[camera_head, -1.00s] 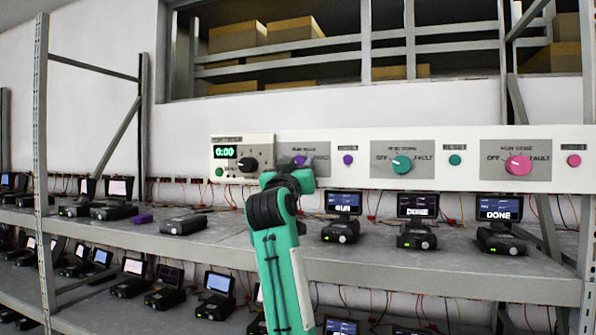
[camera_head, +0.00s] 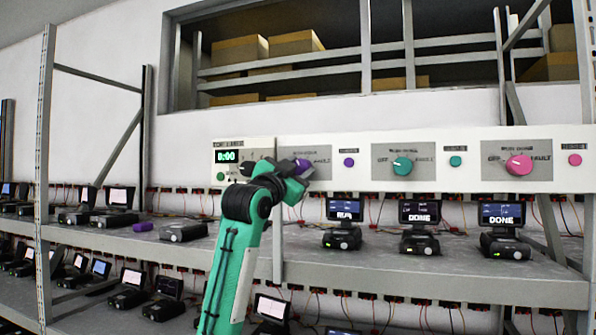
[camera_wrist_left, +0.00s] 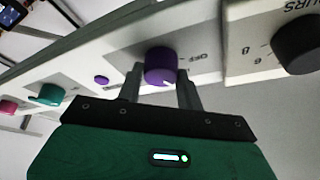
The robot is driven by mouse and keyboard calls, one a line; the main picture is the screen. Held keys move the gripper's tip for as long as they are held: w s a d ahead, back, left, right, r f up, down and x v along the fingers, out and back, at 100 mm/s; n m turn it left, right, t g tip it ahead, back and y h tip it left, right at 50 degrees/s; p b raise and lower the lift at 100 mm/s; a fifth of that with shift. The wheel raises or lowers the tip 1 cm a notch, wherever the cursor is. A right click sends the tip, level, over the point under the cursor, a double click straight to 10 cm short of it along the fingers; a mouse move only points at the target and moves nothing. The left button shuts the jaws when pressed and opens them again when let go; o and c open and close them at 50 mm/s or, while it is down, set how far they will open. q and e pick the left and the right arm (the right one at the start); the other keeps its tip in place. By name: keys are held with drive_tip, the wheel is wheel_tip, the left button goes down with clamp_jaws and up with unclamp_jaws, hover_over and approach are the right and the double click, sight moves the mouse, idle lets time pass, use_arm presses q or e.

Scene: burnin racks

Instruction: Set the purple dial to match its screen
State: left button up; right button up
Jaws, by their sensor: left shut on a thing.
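The purple dial (camera_head: 303,168) sits on the white panel strip, and my left gripper (camera_head: 298,178) partly covers it in the head view. In the left wrist view the purple dial (camera_wrist_left: 160,66) is between the two fingers of my left gripper (camera_wrist_left: 160,80), which is shut on it. A white mark shows at the dial's lower edge, and OFF is printed beside it. Below the panel, a small screen (camera_head: 344,210) on a black device seems to read RUN, though its letters are blurred. My right gripper is not in view.
A teal dial (camera_head: 402,166) and a pink dial (camera_head: 518,165) sit further right, above two screens reading DONE. A timer box (camera_head: 227,156) with a black knob (camera_wrist_left: 297,50) is close to my gripper's left. A grey shelf (camera_head: 440,282) runs below.

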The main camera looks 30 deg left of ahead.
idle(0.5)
use_arm(q)
drive_tip(key=o, duration=1)
drive_tip(key=shift+s+f+b, duration=0.3)
drive_tip(key=shift+s+b, duration=0.15)
drive_tip(key=shift+s, duration=0.05)
drive_tip(key=b+v, duration=0.6)
drive_tip(key=v, duration=0.6)
drive_tip(key=shift+s+b, duration=0.3)
drive_tip(key=shift+s, duration=0.15)
